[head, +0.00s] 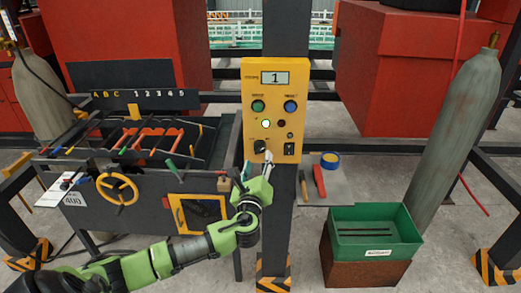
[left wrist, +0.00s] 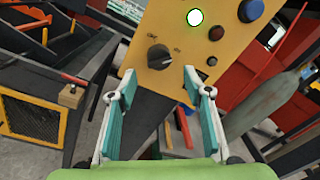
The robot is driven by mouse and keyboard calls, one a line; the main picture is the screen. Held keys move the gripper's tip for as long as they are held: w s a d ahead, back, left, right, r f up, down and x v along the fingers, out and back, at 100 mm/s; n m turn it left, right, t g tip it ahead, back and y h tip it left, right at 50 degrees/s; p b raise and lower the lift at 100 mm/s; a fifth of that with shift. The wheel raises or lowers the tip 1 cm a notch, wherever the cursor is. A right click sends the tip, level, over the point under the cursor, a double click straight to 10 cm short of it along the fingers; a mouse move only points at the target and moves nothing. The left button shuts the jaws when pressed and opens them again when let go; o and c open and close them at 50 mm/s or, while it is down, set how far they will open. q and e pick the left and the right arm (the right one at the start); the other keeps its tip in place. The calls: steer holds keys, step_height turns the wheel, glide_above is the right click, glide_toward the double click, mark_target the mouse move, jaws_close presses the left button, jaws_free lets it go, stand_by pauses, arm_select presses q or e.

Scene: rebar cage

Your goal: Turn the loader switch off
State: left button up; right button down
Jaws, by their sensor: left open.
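The yellow control panel (head: 300,85) stands on a dark post in the middle of the head view. Its black rotary switch (head: 260,146) is at the panel's lower left and also shows in the left wrist view (left wrist: 159,57). In the wrist view its pointer line slants toward the upper right, and the small labels beside it are hard to read. My left gripper (head: 257,165) is open and empty just below and in front of the switch. In the wrist view its two fingers (left wrist: 159,82) are spread on either side below the knob, apart from it. My right gripper is not visible.
A lit lamp (head: 266,123) and a dark red lamp (head: 281,123) sit above the switch. Green (head: 258,106) and blue (head: 290,106) buttons are higher, under a display reading 1. A black switch (head: 289,148) is to the right. A green bin (head: 372,222) stands lower right.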

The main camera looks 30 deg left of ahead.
mark_target(260, 152)
arm_select(q)
steer(key=p+x, duration=0.1)
steer(key=x, duration=0.4)
steer(key=shift+a, duration=0.1)
steer(key=shift+w+a, duration=0.2)
steer(key=shift+w, duration=0.3)
steer(key=c, duration=1.1)
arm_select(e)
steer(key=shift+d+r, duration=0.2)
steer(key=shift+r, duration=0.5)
